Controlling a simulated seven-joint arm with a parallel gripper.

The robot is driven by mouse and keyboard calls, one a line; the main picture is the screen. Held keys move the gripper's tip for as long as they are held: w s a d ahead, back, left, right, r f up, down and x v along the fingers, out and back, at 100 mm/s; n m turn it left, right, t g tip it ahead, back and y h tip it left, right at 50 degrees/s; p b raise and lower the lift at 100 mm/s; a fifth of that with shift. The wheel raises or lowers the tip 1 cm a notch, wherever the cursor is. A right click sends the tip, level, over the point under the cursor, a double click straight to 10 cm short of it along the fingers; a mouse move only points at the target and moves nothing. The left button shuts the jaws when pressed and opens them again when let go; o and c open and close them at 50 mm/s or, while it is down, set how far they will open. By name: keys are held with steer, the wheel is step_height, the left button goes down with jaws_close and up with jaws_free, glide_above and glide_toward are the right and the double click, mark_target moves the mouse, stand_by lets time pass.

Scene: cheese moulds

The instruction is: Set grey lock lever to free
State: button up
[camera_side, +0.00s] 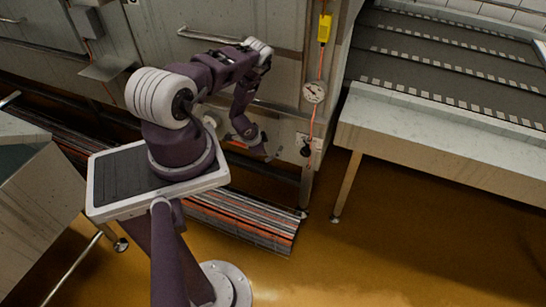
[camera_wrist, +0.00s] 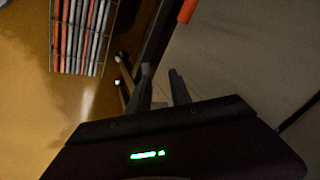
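No grey lock lever can be made out for certain. In the side view, a small dark knob-like fitting (camera_side: 305,150) sits on the steel wall below a round gauge, and I cannot tell if it is the lever. My gripper (camera_side: 270,148) is low beside the wall, to the left of that fitting and apart from it. In the wrist view, the two dark fingers of my gripper (camera_wrist: 160,72) stand apart with nothing visible between them. An orange piece (camera_wrist: 187,11) shows beyond them at the top, against a grey panel.
A round gauge (camera_side: 314,92) and a yellow box (camera_side: 324,28) are on the wall post. A pale steel table (camera_side: 440,145) stands at the right. The ochre floor (camera_side: 390,250) is open in front.

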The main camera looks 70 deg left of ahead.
mark_target(272, 156)
steer(key=w+f, duration=0.1)
steer(key=w+d+f+m+t+h, duration=0.1)
steer(key=w+f, duration=0.1)
steer(key=w+f+m, duration=0.1)
steer(key=f, duration=0.1)
steer(key=shift+w+d+f+t+h, duration=0.2)
steer(key=shift+d+f+t+h, duration=0.05)
steer(key=shift+t+h, duration=0.05)
jaws_close()
stand_by(1.4)
